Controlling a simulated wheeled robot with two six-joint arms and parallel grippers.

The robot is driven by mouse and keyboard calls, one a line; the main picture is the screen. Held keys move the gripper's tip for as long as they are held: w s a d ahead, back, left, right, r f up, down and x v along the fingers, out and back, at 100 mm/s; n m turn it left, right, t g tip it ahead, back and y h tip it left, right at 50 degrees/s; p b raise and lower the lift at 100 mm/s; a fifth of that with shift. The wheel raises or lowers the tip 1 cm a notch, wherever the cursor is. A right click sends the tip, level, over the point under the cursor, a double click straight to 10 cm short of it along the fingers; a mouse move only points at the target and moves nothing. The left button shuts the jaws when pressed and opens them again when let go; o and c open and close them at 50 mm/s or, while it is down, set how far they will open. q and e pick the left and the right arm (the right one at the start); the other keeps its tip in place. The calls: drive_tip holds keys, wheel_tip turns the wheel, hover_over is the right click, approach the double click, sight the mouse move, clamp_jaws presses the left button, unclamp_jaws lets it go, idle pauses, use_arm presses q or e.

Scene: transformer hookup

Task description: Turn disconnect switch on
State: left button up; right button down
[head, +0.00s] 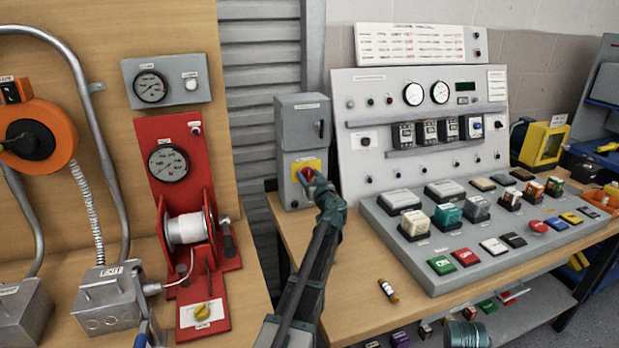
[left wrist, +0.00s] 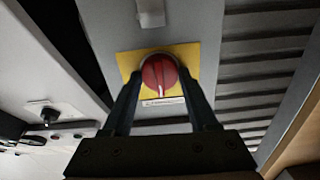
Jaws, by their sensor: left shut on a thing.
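The disconnect switch is a grey box (head: 303,128) on the wooden bench, left of the control panel. It has a yellow plate (head: 297,167) with a red rotary knob (head: 306,175) on its lower front. My left gripper (head: 315,181) reaches up to the knob and partly covers it. In the left wrist view, the red knob (left wrist: 159,73) sits between the two fingers of my left gripper (left wrist: 160,80), which is shut on it. The knob's white line points roughly along its ridge, close to upright in that view. My right gripper is not in view.
A control panel (head: 365,110) with gauges and a sloped button console (head: 440,275) stand right of the switch. A red winch stand (head: 170,135) and an orange reel (head: 40,120) are at left.

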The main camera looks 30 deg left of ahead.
use_arm(q)
drive_tip(key=m, duration=0.4)
drive_tip(key=shift+m, duration=0.3)
drive_tip(key=m, duration=0.4)
drive_tip(key=shift+d+m, duration=0.1)
drive_tip(key=shift+m, duration=0.2)
drive_tip(key=m, duration=0.4)
drive_tip(key=shift+w+f, duration=0.1)
drive_tip(key=shift+m, duration=2)
drive_tip(key=shift+f, duration=0.1)
drive_tip(key=o, duration=1.4)
drive_tip(key=shift+c, duration=0.2)
drive_tip(key=v, duration=1.4)
